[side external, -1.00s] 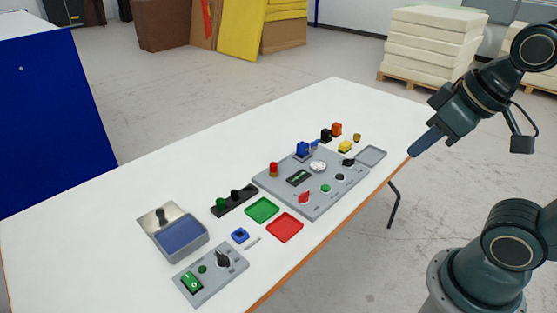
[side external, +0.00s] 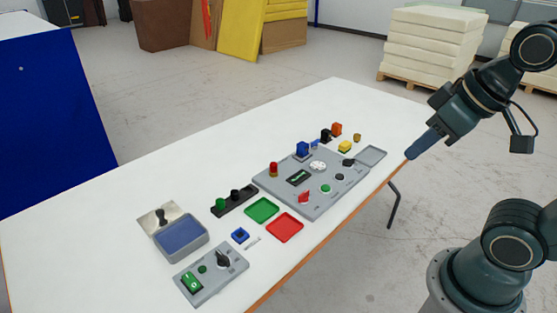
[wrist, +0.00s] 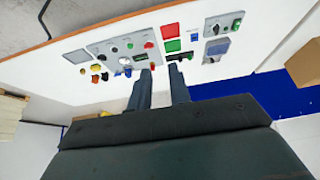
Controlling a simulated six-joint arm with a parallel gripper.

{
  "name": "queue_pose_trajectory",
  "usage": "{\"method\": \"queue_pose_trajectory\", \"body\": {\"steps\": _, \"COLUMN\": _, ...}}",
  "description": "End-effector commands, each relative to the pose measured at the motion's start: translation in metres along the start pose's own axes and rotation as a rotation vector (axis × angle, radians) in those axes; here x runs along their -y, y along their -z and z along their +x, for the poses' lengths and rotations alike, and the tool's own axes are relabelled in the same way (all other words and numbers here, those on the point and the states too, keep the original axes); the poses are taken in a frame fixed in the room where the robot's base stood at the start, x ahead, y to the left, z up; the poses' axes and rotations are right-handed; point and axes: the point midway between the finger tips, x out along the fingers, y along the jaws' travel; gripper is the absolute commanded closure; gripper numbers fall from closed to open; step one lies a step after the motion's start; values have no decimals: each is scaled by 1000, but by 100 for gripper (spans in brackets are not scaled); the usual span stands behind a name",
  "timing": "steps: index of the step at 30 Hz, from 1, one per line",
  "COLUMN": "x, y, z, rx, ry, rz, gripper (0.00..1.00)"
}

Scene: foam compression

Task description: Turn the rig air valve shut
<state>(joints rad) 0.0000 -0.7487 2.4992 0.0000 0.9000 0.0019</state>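The grey rig panel (side external: 320,209) lies on the white table. A blue block-like fitting (side external: 303,149) with a small blue part beside it stands at the panel's back edge; it may be the air valve, but no label is readable. The panel also carries a red pointer knob (side external: 304,198), a black knob (side external: 348,162) and a white round dial (side external: 318,166). My gripper (side external: 408,156) is above the table's right edge, apart from the panel. In the wrist view, its two fingers (wrist: 160,70) are apart with nothing held between them.
Behind the panel stand small black (side external: 326,135), orange (side external: 337,129) and yellow (side external: 345,147) pieces. A grey tray (side external: 371,156) lies at its right. Green (side external: 262,210) and red (side external: 285,227) trays and a switch box (side external: 212,277) lie nearer. The table's left part is clear.

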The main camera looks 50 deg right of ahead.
Motion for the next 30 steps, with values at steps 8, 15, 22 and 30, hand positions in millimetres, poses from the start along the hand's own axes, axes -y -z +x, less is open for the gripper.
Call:
{"method": "queue_pose_trajectory", "body": {"steps": 8, "x": -2, "y": 16, "z": 4, "rx": 29, "ry": -5, "rz": 80, "gripper": 69}}
{"method": "queue_pose_trajectory", "body": {"steps": 15, "x": -6, "y": 50, "z": 20, "rx": 87, "ry": -22, "rz": 260, "gripper": 69}}
{"method": "queue_pose_trajectory", "body": {"steps": 22, "x": -13, "y": 86, "z": 45, "rx": 145, "ry": -51, "rz": 463, "gripper": 69}}
{"method": "queue_pose_trajectory", "body": {"steps": 30, "x": -24, "y": 122, "z": 86, "rx": 212, "ry": -99, "rz": 699, "gripper": 69}}
